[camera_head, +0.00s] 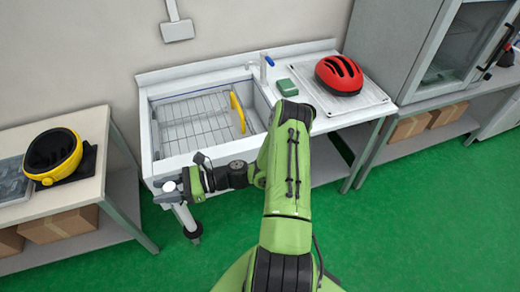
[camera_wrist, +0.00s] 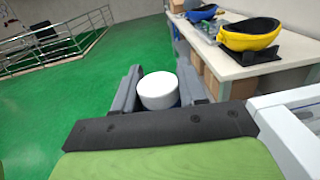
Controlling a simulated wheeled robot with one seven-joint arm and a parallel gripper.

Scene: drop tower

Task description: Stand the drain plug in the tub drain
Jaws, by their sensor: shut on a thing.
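The white drain plug (camera_wrist: 158,90) is between the two fingers of my gripper (camera_wrist: 158,95) in the wrist view, its round pale end facing up. In the head view, the plug (camera_head: 169,186) shows as a small pale spot at the tip of my gripper (camera_head: 172,190). My gripper is shut on the plug, outside the tub, in front of its left front corner. The white tub (camera_head: 147,135) is a sink basin against the wall. I cannot make out the drain; the tub's floor is partly covered by a wire rack.
A wire rack (camera_head: 195,118) and a yellow curved item (camera_head: 237,112) are in the tub. A faucet (camera_head: 264,66), green block (camera_head: 287,87) and red helmet (camera_head: 339,74) are behind or right of it. A yellow-black helmet (camera_head: 54,152) sits on the left bench.

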